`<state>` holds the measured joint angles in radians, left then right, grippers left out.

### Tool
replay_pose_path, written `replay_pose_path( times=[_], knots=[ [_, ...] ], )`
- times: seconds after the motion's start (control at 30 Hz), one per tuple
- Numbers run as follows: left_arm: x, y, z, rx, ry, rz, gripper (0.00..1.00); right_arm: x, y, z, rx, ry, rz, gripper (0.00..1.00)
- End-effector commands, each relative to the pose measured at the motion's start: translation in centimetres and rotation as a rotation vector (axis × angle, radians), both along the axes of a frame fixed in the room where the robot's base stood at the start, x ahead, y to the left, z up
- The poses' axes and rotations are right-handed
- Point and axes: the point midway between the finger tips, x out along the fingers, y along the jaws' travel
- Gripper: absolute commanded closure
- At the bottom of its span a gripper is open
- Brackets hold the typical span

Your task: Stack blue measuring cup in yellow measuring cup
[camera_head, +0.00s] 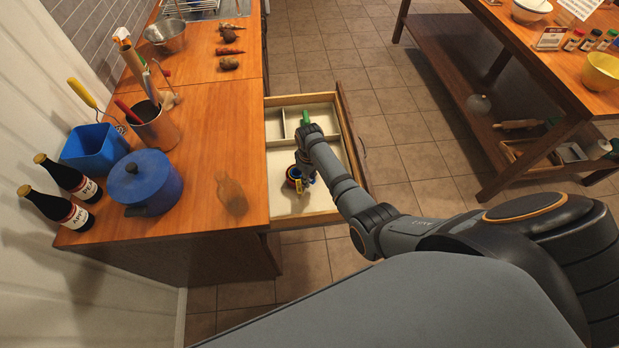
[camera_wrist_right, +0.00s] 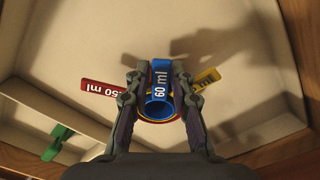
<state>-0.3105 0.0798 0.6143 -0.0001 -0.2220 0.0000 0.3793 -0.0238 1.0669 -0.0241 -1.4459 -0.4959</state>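The blue measuring cup (camera_wrist_right: 158,108), marked 60 ml, sits between the fingers of my right gripper (camera_wrist_right: 157,76), with its handle pointing up in the wrist view. The fingers close in on both sides of it. The yellow measuring cup is mostly hidden behind it; its handle (camera_wrist_right: 208,76) sticks out to the right. A red measuring cup's handle (camera_wrist_right: 100,87) sticks out to the left, and its rim shows around the others. I cannot tell how deep the blue cup sits. In the head view my right gripper (camera_head: 303,163) is above the cups in the drawer. My left gripper is not in view.
The open drawer (camera_head: 345,135) has dividers and a green-handled item (camera_head: 306,117) in a far compartment. The drawer floor around the cups is mostly clear.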

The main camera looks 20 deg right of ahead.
Motion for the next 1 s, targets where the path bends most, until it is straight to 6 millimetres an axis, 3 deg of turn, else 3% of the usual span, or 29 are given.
replay_pose_path(
  times=[0.37,0.73,1.0],
  knots=[
    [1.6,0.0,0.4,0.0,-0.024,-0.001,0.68,0.1,0.0,1.0,0.0,-0.004,0.0,0.74],
    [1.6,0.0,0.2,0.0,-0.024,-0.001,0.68,0.1,0.0,9.4,0.0,-0.004,0.0,0.74],
    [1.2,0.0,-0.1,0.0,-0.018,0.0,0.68,0.0,0.0,12.4,0.0,-0.001,0.0,0.74]
  ],
)
